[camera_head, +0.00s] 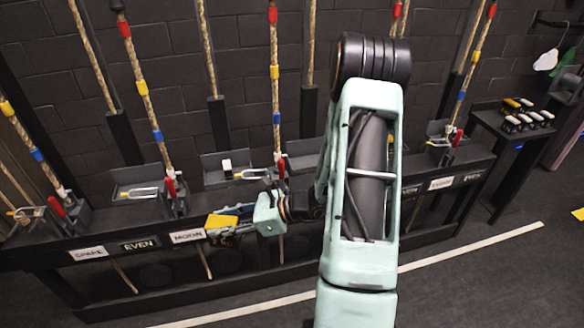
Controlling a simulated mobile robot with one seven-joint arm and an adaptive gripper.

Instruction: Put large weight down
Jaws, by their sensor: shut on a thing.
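A yellow-orange block (222,221), apparently the large weight, is at the front of the black rack, just right of the MOON label. My gripper (224,230) reaches in from the right and points left. Its fingers are shut at the block, and the block's lower part is hidden behind them. The block is in front of the rack's edge; I cannot tell whether it touches the rack.
The long black rack (100,238) carries grey trays with shackles, red-handled fittings and upright ropes with coloured bands. A small white block (227,167) sits on a middle tray. A side table (487,122) at right holds several small white and yellow pieces. My arm hides the rack's centre-right.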

